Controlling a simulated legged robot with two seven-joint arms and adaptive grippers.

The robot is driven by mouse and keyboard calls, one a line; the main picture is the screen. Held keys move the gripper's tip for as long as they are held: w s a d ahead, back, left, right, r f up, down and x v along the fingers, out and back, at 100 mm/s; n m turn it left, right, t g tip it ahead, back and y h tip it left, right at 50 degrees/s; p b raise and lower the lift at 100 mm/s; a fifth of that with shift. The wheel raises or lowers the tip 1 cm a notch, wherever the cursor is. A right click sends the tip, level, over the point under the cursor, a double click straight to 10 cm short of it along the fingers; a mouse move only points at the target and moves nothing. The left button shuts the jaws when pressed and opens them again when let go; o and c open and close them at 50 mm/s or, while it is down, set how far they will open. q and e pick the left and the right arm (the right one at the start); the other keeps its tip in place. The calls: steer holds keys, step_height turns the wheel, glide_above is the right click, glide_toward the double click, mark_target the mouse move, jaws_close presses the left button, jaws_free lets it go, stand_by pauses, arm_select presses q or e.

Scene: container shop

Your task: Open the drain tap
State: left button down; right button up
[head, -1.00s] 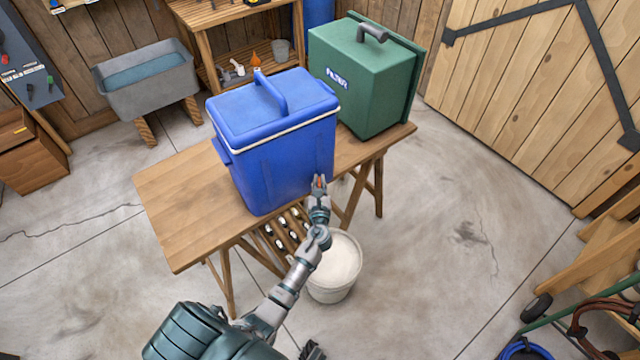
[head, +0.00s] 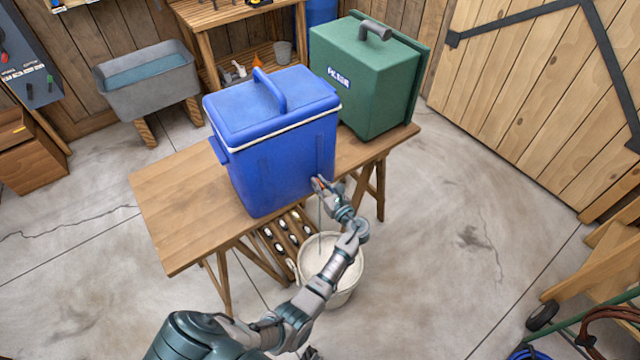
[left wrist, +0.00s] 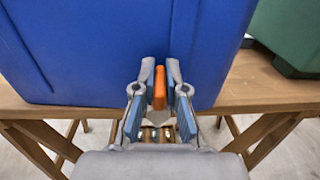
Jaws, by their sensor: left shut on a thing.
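The blue cooler (head: 275,150) stands upright on the wooden table, its lid closed. Its drain tap shows as an orange lever (left wrist: 159,88) low on the cooler's front in the left wrist view. My left gripper (left wrist: 159,98) is shut on this lever, one finger on each side. In the head view my left gripper (head: 322,186) is at the cooler's lower right corner and mostly hides the tap. A thin pale line, perhaps liquid, runs down below it toward the white bucket (head: 350,290) on the floor. My right gripper is not visible.
A green filter box (head: 365,85) stands behind the cooler on the table (head: 180,205), whose left part is bare. A slatted rack (head: 285,232) is under the table. A grey trough (head: 148,78) stands at back left.

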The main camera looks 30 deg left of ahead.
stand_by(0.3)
arm_select(q)
steer(key=c, duration=1.5)
jaws_free()
steer(key=shift+d, duration=0.1)
steer(key=v, duration=1.2)
